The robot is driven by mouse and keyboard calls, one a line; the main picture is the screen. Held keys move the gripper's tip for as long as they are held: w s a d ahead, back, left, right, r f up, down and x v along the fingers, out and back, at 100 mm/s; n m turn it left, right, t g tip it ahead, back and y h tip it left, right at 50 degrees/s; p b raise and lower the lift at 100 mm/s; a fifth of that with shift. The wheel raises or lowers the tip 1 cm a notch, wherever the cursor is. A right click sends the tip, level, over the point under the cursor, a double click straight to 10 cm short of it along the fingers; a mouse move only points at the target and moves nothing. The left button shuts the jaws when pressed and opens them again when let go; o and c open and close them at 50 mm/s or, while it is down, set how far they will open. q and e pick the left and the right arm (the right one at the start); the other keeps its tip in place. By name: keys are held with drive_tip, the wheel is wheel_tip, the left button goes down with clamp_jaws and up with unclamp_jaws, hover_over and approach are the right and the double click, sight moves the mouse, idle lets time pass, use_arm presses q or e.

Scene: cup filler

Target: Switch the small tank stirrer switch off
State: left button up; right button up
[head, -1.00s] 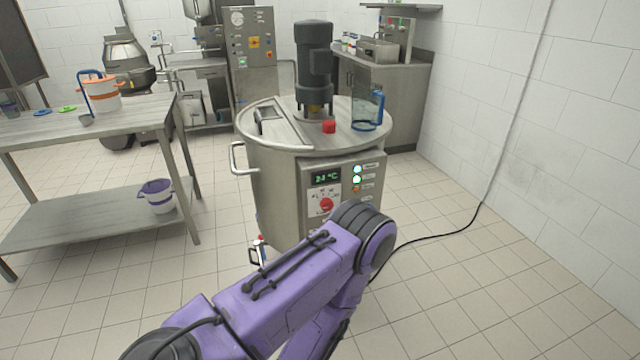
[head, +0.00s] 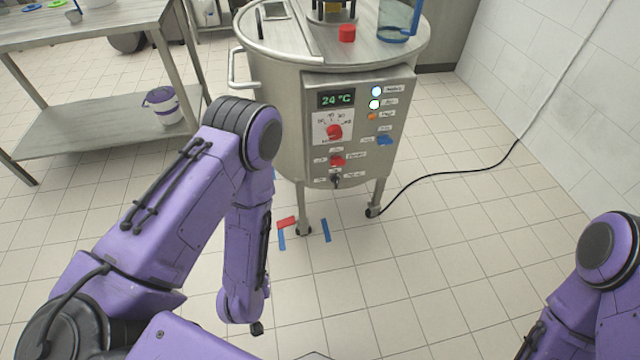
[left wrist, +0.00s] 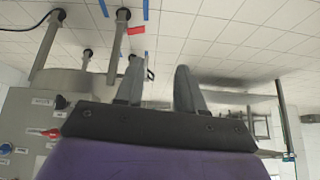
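The steel tank (head: 280,120) stands ahead of me with a grey control panel (head: 362,163) on its front. The panel has a large red dial (head: 334,131), a red switch (head: 338,161), a black switch (head: 336,180) and a blue switch (head: 384,140). Their labels are too small to read, so I cannot tell which one is the stirrer's. In the left wrist view, which is upside down, the panel (left wrist: 22,112) and a red switch (left wrist: 50,133) show at the left. My left gripper (left wrist: 159,72) is open and empty, apart from the panel. My right gripper is out of view.
A steel table (head: 75,125) with a lower shelf and a bucket (head: 161,105) stands at the left. A black cable (head: 450,175) runs from the tank's foot to the right wall. Tape marks (head: 326,230) lie by the tank leg.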

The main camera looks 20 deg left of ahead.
use_arm(q)
drive_tip(key=w+d+f+t+b, duration=0.25)
drive_tip(key=w+f+b, duration=0.3)
drive_tip(key=w, duration=0.35)
drive_tip(key=t+y+b, duration=0.6)
drive_tip(key=t+b, duration=0.1)
drive_tip(key=b, duration=1.1)
approach(337, 183)
drive_tip(key=shift+n, duration=0.4)
drive_tip(key=b+x, duration=0.2)
drive_tip(key=x, duration=0.6)
drive_tip(key=shift+w+a, duration=0.1)
drive_tip(key=shift+w, duration=0.2)
drive_tip(key=shift+r, duration=0.1)
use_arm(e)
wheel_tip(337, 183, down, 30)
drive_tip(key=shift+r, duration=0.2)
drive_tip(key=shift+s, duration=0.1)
use_arm(q)
clamp_jaws()
